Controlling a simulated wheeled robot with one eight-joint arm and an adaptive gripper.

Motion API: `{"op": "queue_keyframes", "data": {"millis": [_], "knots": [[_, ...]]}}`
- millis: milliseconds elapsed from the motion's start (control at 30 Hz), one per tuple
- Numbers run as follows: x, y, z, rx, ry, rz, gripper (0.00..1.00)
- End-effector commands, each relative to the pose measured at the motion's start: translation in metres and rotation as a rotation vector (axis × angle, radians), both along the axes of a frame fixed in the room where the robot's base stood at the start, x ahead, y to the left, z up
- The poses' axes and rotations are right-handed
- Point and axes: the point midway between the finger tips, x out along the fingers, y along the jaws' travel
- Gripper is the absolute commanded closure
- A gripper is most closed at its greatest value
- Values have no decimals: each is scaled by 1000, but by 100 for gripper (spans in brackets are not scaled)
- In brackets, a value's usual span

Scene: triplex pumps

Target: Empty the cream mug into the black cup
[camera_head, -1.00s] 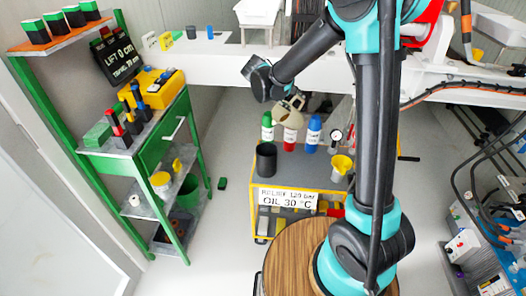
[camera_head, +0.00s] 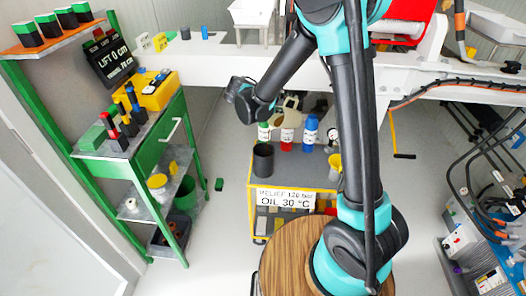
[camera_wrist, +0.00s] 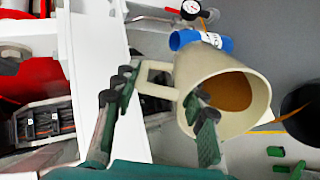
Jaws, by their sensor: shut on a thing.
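The cream mug (camera_wrist: 182,75) hangs in the air above the cart, its mouth facing the wrist camera and brown-orange contents showing inside. My gripper (camera_wrist: 160,118) is shut on it on the handle side, one finger overlapping its wall. The black cup (camera_head: 263,158) stands upright on the cart, below and left of the mug. In the wrist view the cup (camera_wrist: 303,103) is cut by the right edge. A thin orange-brown streak lies by its rim; I cannot tell whether it is liquid.
Green (camera_head: 264,132), red (camera_head: 287,140) and blue (camera_head: 310,132) bottles stand at the back of the yellow cart (camera_head: 310,178). A gauge (camera_head: 332,135) and a yellow cup (camera_head: 335,164) are at its right.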

Motion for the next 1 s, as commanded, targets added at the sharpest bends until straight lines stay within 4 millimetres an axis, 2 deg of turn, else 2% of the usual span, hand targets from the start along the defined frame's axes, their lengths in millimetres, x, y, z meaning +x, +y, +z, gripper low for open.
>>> {"op": "queue_keyframes", "data": {"millis": [1000], "knots": [[-15,13,-21,-156,-134,-1,100]]}}
